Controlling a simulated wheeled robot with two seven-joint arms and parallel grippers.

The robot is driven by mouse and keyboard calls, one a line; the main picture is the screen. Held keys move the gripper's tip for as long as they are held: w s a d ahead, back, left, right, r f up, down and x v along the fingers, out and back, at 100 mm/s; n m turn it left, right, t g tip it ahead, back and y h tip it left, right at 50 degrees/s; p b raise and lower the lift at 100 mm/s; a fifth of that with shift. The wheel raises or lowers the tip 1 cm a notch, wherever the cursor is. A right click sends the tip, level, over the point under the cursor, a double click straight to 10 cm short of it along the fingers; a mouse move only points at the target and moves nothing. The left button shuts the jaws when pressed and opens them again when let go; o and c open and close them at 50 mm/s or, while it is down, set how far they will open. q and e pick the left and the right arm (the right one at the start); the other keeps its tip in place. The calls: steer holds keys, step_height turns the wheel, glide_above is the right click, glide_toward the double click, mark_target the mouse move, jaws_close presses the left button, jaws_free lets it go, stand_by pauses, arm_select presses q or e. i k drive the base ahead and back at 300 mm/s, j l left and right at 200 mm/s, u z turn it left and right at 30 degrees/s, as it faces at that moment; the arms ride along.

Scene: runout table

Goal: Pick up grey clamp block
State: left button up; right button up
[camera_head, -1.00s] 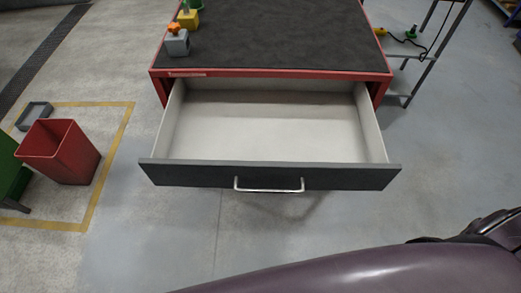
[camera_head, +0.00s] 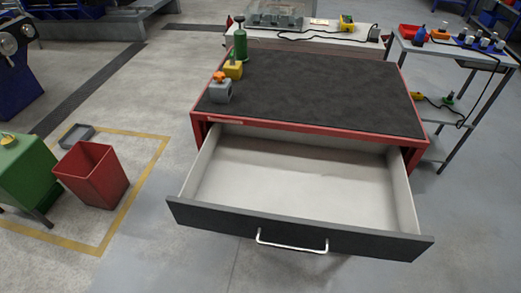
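The grey clamp block (camera_head: 220,92) sits near the left front corner of the dark table top (camera_head: 315,85). It is a small grey cube with an orange knob (camera_head: 219,76) on top. A yellow block (camera_head: 233,69) stands just behind it, and a green cylindrical piece (camera_head: 240,45) stands behind that. Neither of my grippers shows in the head view.
The table's drawer (camera_head: 290,180) is pulled open and empty, jutting out at the front. A red bin (camera_head: 92,175) and a grey tray (camera_head: 77,134) stand on the floor at the left. A shelved trolley (camera_head: 440,60) stands at the right. Most of the table top is clear.

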mark_target(223, 93)
steer(key=i+j+z, duration=0.1)
steer(key=z, duration=0.45)
steer(key=i+j+z, duration=0.2)
steer(key=j, duration=0.45)
steer(key=i+j+z, duration=0.2)
steer(key=j, duration=0.5)
steer(key=j+z, duration=0.25)
steer(key=j, duration=0.4)
